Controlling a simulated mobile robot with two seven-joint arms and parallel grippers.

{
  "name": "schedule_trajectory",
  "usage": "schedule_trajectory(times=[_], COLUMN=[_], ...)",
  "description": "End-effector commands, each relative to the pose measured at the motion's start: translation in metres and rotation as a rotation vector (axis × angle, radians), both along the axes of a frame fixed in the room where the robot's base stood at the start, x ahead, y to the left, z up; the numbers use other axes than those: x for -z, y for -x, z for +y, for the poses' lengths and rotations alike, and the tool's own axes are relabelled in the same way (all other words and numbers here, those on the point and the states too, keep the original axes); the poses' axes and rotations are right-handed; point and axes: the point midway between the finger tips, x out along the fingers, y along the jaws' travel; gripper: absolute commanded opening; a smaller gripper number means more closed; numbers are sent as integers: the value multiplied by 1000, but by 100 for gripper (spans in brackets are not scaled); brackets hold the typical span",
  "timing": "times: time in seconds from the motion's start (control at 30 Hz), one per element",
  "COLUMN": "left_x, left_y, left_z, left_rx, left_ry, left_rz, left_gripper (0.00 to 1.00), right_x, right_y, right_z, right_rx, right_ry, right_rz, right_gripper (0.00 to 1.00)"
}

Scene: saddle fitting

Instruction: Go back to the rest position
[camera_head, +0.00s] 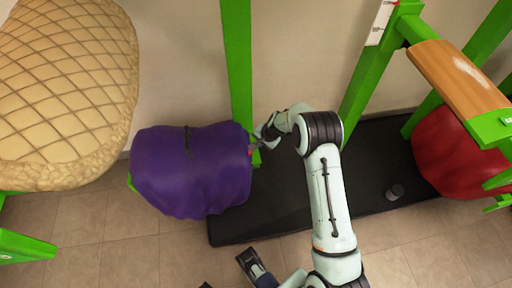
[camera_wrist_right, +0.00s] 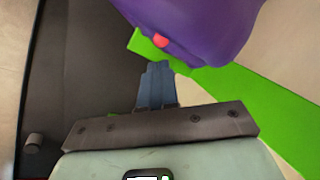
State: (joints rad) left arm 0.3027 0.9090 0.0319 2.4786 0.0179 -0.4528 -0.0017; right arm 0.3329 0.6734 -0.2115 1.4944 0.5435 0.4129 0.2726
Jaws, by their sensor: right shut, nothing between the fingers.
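My right gripper (camera_head: 256,148) is at the right end of a purple padded saddle-like cover (camera_head: 190,170), close to a small red spot on it. In the right wrist view, the fingers (camera_wrist_right: 157,85) are shut with nothing between them. The purple cover (camera_wrist_right: 200,30) and its red spot (camera_wrist_right: 160,41) lie just beyond the fingertips, with a gap visible. A dark, finger-like part, probably of my left gripper (camera_head: 252,266), shows at the bottom edge of the head view. Most of it is cut off, so its opening is unclear.
Green posts (camera_head: 238,60) stand behind the purple cover. A large quilted tan pad (camera_head: 60,80) is at left. A wooden-topped green frame (camera_head: 455,75) and red padded item (camera_head: 455,150) are at right. A black mat (camera_head: 275,205) lies on the tiled floor, with a small dark cylinder (camera_head: 395,191).

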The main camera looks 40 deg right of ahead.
Motion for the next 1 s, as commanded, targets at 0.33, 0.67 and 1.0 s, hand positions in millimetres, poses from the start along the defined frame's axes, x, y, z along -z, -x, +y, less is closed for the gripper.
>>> schedule_trajectory(times=[0.33, 0.67, 1.0], left_x=[-11, -12, -72], left_y=[10, 11, 14], left_z=[-4, -4, -4], left_rx=[12, 12, 20], left_ry=[12, 13, 18], left_rz=[28, 31, 54], left_gripper=[55, 55, 55], right_x=[-46, -46, 21], right_y=[17, 21, 143], right_z=[-5, -3, 112], right_rx=[0, -6, -370], right_ry=[0, 0, 49], right_rz=[-1, 6, 224], right_gripper=[0, 0, 0])
